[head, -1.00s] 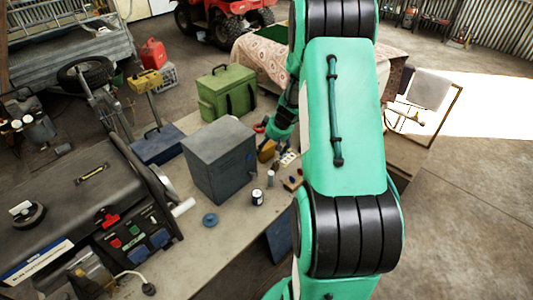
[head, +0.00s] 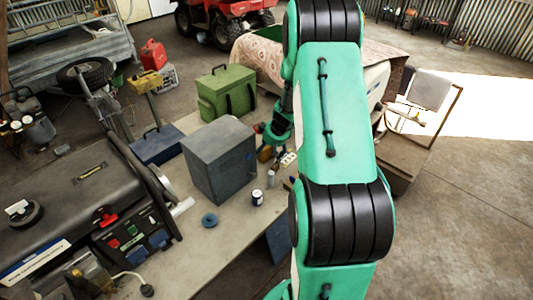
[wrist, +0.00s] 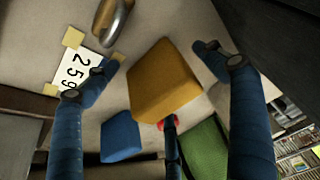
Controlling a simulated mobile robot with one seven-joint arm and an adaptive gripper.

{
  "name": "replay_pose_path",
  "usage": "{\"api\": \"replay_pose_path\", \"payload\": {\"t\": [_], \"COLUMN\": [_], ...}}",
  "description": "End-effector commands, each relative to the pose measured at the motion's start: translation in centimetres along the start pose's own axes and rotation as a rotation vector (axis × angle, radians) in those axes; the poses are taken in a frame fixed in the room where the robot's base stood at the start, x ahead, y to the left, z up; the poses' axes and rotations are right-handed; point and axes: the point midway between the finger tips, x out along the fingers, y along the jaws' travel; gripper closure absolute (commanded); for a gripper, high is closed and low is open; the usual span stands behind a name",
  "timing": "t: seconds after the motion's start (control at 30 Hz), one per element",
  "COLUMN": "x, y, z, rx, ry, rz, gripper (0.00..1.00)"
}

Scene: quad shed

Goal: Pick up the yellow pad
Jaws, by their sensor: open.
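The yellow pad (wrist: 163,80), an orange-yellow block, lies on the bench in the middle of the wrist view. In the head view the yellow pad (head: 265,154) shows small beside the grey box, partly hidden. My gripper (wrist: 157,59) is open, with blue fingers at the left and right of the pad and a third finger below it. I see gaps between the side fingertips and the pad; nothing is held.
The grey box (head: 220,160) stands close to my gripper; a green bag (head: 227,92) is behind.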

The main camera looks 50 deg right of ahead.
Motion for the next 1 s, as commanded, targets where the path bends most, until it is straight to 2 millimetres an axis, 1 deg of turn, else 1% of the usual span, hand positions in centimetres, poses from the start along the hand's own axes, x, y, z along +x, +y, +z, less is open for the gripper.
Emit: {"api": "replay_pose_path", "payload": {"t": [0.1, 0.27, 0.3, 0.33, 0.7, 0.83, 0.87, 0.9, 0.97, 1.0], "x": [0.0, 0.0, 0.0, 0.0, 0.0, -0.3, -0.4, -0.6, -1.1, -1.5], "y": [0.0, 0.0, 0.0, 0.0, 0.0, 0.0, 0.0, 0.0, 0.0, 0.0], "z": [0.0, 0.0, 0.0, 0.0, 0.0, -0.1, -0.2, -0.3, -0.5, -0.6], "rx": [0.0, 0.0, 0.0, 0.0, 0.0, -0.001, -0.001, -0.002, -0.002, -0.001], "ry": [0.0, 0.0, 0.0, 0.0, -0.001, 0.0, 0.0, 0.0, 0.0, 0.0], "rz": [0.0, 0.0, 0.0, 0.0, 0.0, 0.0, 0.0, 0.0, 0.0, 0.0], "gripper": [0.16, 0.47, 0.55, 0.59, 0.6, 0.61, 0.65, 0.76, 0.83, 0.84]}}
